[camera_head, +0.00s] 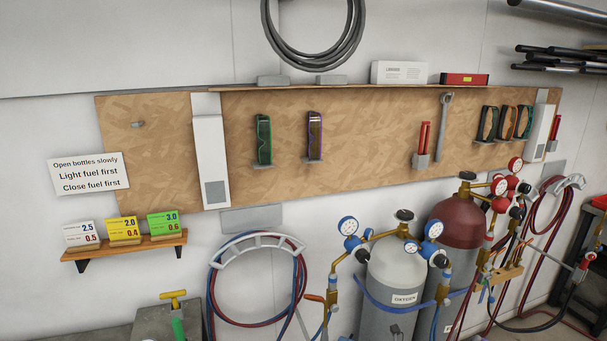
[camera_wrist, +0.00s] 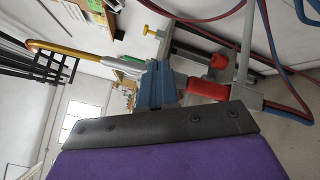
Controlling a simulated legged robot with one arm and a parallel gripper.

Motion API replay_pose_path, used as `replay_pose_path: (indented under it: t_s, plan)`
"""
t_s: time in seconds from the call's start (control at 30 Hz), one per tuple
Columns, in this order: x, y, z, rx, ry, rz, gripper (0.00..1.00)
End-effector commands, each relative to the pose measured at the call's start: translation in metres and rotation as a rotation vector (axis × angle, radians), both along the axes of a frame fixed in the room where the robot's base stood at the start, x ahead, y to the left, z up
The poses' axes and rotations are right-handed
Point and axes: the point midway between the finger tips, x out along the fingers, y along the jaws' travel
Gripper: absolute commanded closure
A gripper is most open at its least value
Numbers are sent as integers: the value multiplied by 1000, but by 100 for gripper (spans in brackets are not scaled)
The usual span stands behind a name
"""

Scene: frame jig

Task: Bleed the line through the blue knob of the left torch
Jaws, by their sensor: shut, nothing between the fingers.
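My gripper (camera_wrist: 158,68) shows in the wrist view as shut, blue-grey fingers beyond a dark plate, with nothing between them. A torch with a bent brass tube (camera_wrist: 75,50) lies behind the fingers, which hide part of it. A red cylindrical part (camera_wrist: 207,88) is just right of the fingers, and a second red part (camera_wrist: 219,61) is above it. I cannot make out the blue knob; it may be hidden by the fingers. I cannot tell whether the fingers touch the torch. My gripper is not in the head view.
In the head view, a grey oxygen bottle (camera_head: 398,272) and a maroon bottle (camera_head: 462,222) stand at the right with gauges. Coiled hoses hang on a rack (camera_head: 258,243). A grey block with a yellow T-handle (camera_head: 173,297) is at the lower left. Red and blue hoses (camera_wrist: 280,75) cross the wrist view.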

Motion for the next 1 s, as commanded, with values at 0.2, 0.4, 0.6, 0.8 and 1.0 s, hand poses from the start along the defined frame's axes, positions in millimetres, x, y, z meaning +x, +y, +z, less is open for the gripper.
replay_pose_path:
  t_s: [0.2, 0.4, 0.6, 0.8, 1.0]
  plan:
    - [4, -2, 0, 0, 1, 0, 100]
    - [6, -5, 0, 1, 2, 0, 100]
    - [-1, -21, 1, -1, 3, -2, 100]
    - [-11, -41, 1, -3, 1, -3, 100]
    - [-19, -56, 2, -1, -1, -1, 100]
